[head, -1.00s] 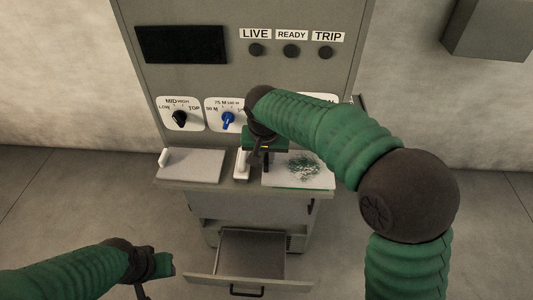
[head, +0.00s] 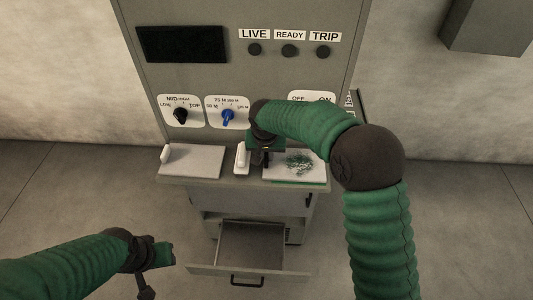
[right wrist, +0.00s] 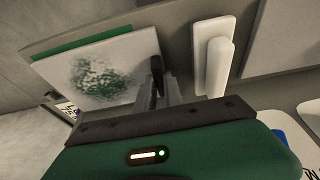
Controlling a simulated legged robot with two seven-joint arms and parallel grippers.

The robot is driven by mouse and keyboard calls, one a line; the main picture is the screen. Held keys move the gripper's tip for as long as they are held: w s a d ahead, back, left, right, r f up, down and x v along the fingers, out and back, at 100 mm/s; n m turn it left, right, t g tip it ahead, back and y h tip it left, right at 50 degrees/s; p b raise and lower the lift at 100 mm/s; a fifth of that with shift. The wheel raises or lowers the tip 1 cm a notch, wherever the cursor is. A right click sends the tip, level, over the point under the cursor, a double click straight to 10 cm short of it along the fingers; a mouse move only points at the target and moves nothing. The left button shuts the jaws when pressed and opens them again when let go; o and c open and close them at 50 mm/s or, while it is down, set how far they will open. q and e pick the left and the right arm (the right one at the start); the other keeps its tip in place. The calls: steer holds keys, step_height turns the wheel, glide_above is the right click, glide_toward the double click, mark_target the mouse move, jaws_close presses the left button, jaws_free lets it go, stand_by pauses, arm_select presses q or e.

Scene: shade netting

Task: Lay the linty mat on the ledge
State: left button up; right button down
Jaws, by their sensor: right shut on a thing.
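The linty mat (head: 306,176) is a pale square with a dark green patch of lint. It is over the right part of the grey ledge (head: 240,183), close to its surface; I cannot tell whether it rests fully on it. My right gripper (head: 262,158) is shut on the mat's left edge. In the right wrist view the fingers (right wrist: 160,85) pinch the edge of the mat (right wrist: 125,50), and a green strip shows along its far side. My left gripper (head: 146,290) hangs low at the left, away from the ledge, and its fingers are unclear.
A white block with a raised bar (head: 241,159) stands left of the right gripper. A pale slab (head: 192,162) with a white grip covers the left part of the ledge. Below, a drawer (head: 250,245) stands open. The panel behind carries knobs.

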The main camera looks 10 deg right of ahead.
steer(key=c, duration=1.5)
jaws_free()
steer(key=shift+o, duration=0.2)
steer(key=shift+r, duration=0.1)
steer(key=v, duration=1.2)
steer(key=s+d+f+n, duration=0.1)
steer(key=s+d+f, duration=0.1)
steer(key=s+f, duration=0.2)
steer(key=s+d+f+n, duration=0.1)
steer(key=s+d+f, duration=0.2)
steer(key=s, duration=0.8)
steer(key=s+d+f+n+y, duration=0.1)
steer(key=s+d+f, duration=0.1)
steer(key=s+f, duration=0.5)
steer(key=shift+s+d+g+b, duration=0.35)
steer(key=shift+s+b, duration=0.1)
steer(key=shift+s, duration=0.15)
